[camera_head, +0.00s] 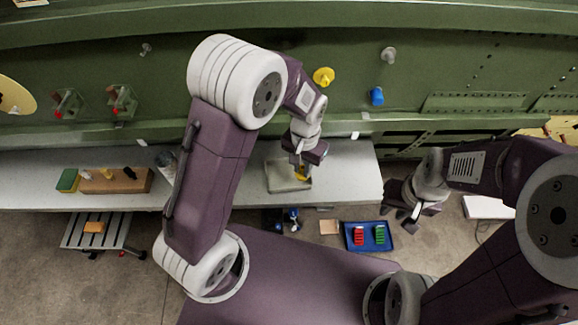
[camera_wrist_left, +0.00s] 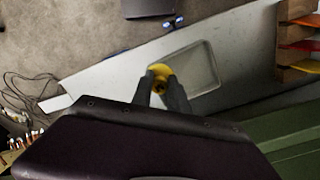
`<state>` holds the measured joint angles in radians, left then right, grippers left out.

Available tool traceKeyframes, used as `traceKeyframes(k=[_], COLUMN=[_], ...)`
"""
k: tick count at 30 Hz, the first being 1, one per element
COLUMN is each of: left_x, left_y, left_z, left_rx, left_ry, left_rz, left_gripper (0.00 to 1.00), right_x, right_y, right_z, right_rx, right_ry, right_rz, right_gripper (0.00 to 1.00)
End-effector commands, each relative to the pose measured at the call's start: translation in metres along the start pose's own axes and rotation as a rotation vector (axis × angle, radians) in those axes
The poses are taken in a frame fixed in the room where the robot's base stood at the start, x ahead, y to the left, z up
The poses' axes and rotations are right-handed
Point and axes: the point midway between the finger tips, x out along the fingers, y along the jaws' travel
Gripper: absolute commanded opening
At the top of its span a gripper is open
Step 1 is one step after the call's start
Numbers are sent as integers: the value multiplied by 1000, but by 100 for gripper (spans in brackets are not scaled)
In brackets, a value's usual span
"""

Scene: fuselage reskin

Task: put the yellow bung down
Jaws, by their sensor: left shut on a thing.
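The yellow bung (camera_wrist_left: 160,74) is between the fingertips of my left gripper (camera_wrist_left: 162,90) in the left wrist view. My left gripper is shut on it. In the head view my left gripper (camera_head: 300,165) is over the grey bench, and a bit of yellow shows below its fingers. A shallow pale tray (camera_head: 280,184) lies on the bench beneath the gripper, and it also shows in the left wrist view (camera_wrist_left: 205,62). I cannot tell whether the bung touches the tray. My right gripper (camera_head: 408,222) hangs past the bench's right end, beside the blue tray, and appears empty.
The green fuselage wall (camera_head: 440,60) stands behind the bench (camera_head: 350,180). Another yellow plug (camera_head: 324,76) and a blue plug (camera_head: 377,96) sit on it. A blue tray (camera_head: 352,244) with red and green items is on the floor.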

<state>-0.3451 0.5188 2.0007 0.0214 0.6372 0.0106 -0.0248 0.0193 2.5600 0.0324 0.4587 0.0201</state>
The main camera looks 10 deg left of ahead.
Motion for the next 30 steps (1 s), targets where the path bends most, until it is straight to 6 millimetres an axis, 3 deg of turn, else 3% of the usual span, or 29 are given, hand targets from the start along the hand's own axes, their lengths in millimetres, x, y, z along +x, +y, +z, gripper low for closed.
traceKeyframes(k=[6,10,16,24,30], left_x=[23,33,39,76,77], left_y=[-43,-57,-61,-61,-61], left_z=[-14,-19,-20,-21,-21], left_rx=[-4,-2,0,0,0], left_ry=[-1,0,0,1,2], left_rz=[0,0,0,0,0], left_gripper=[0,0,0,0,0], right_x=[-16,-19,-20,-33,-32], right_y=[0,0,0,-1,-1], right_z=[-2,-2,-2,-3,-3], right_rx=[0,0,0,0,0], right_ry=[0,0,0,0,0], right_rz=[0,0,0,0,0], right_gripper=[26,26,26,26,26])
